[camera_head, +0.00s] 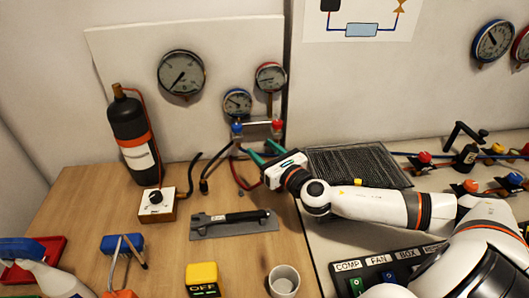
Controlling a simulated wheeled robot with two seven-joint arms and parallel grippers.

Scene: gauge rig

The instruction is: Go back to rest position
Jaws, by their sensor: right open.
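My right arm comes in from the lower right and reaches across to the middle of the rig. My right gripper (259,149) has its two teal fingers spread apart and pointing away toward the back panel. It is open, with nothing seen between the fingers. The fingertips are just below the small valve manifold (258,124) with blue and red knobs; I cannot tell whether they touch it or its hoses. My left gripper is not in view.
Gauges, including a large one (181,73), hang on the back panel. A black cylinder (131,133) stands at the left. A grey tray (205,231), a white cup (284,281) and a yellow block (202,274) are in front. A black mesh mat (350,165) lies behind my right arm.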

